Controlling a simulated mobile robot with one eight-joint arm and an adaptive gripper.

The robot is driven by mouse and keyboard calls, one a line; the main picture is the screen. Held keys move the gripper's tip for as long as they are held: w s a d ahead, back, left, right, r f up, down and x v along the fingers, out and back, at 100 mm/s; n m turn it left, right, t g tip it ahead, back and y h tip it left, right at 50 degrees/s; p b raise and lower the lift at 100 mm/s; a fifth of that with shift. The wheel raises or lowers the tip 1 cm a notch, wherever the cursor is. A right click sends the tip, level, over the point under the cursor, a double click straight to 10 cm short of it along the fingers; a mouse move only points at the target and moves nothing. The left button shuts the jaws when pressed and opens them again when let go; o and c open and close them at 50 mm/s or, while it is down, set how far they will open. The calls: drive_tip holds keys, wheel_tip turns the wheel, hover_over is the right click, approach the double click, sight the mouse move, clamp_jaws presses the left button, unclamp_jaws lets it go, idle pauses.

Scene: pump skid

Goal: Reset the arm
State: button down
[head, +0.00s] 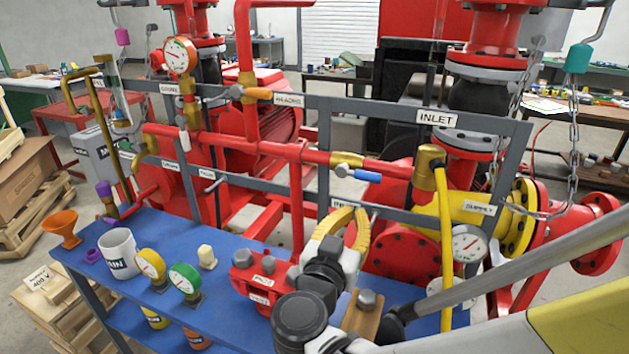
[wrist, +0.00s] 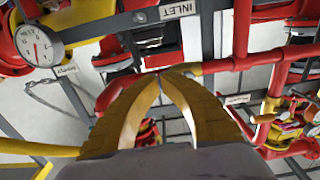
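My gripper (head: 355,212) has curved yellow fingers and is raised above the blue bench, in front of the pipe frame in the head view. In the wrist view my gripper (wrist: 160,76) shows its two fingers converging until the tips meet, with nothing held between them. My arm reaches in from the lower right of the head view, with the wrist bent over the bench. The arm hides part of the bench's right side.
The blue bench (head: 225,258) holds a white mug (head: 119,254), an orange funnel (head: 63,228), gauges and a red flanged block (head: 262,278). Behind stands the grey frame (head: 385,106) with red pipes. A yellow hose (head: 444,240) and chains hang at the right, close to my arm.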

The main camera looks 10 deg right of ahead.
drive_tip(key=s+d+f+n+g+y, duration=0.35)
drive_tip(key=s+d+f+g, duration=0.3)
drive_tip(key=f, duration=0.25)
drive_tip(key=s+a+n+g+y, duration=0.1)
drive_tip(key=s+a+n+y, duration=0.2)
drive_tip(key=s+a+y, duration=0.3)
drive_tip(key=shift+s, duration=0.4)
